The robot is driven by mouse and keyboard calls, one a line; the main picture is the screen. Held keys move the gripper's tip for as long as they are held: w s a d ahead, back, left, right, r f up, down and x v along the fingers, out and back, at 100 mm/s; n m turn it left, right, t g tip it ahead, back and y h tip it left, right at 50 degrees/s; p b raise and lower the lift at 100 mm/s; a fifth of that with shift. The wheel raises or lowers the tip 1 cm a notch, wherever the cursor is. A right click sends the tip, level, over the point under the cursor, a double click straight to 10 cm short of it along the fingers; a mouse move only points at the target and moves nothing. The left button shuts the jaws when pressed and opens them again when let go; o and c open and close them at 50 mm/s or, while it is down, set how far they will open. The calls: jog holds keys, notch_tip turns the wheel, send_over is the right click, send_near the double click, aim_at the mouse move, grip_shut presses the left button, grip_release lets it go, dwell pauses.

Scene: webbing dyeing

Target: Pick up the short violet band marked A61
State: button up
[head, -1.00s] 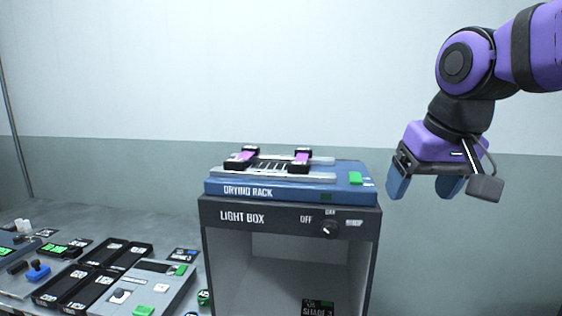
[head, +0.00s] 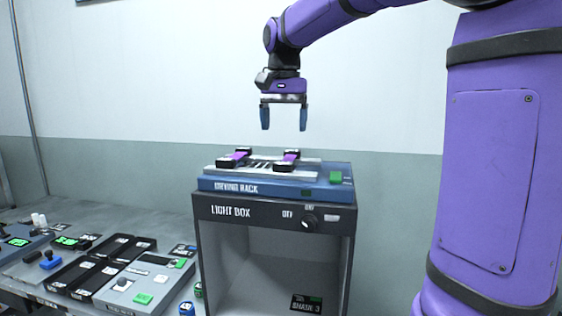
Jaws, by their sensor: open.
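Two short violet bands with black ends lie on the drying rack (head: 225,185), a left band (head: 236,158) and a right band (head: 288,161). Their markings are too small to read, so I cannot tell which is A61. My gripper (head: 284,120) points down with its two blue fingers apart. It is empty and hangs above the rack, in the picture over the right band. A clear gap shows between the fingertips and the bands.
The rack sits on top of the light box (head: 262,212), which has an open front and a knob (head: 309,222). Black trays (head: 117,247) and a grey control panel (head: 133,287) stand on the bench at left. The wall is behind; the air around the gripper is clear.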

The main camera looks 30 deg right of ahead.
aim_at(285, 159)
notch_tip(285, 159, down, 4)
jog(key=shift+r, duration=0.1)
jog(key=shift+w+d+f, duration=0.1)
jog(key=shift+d+f, duration=0.05)
jog(key=shift+f, duration=1.15)
jog(key=shift+w+d+f, duration=0.1)
jog(key=shift+f, duration=1.15)
jog(key=shift+c, duration=0.4)
jog(key=c, duration=1)
jog(key=shift+r, duration=0.15)
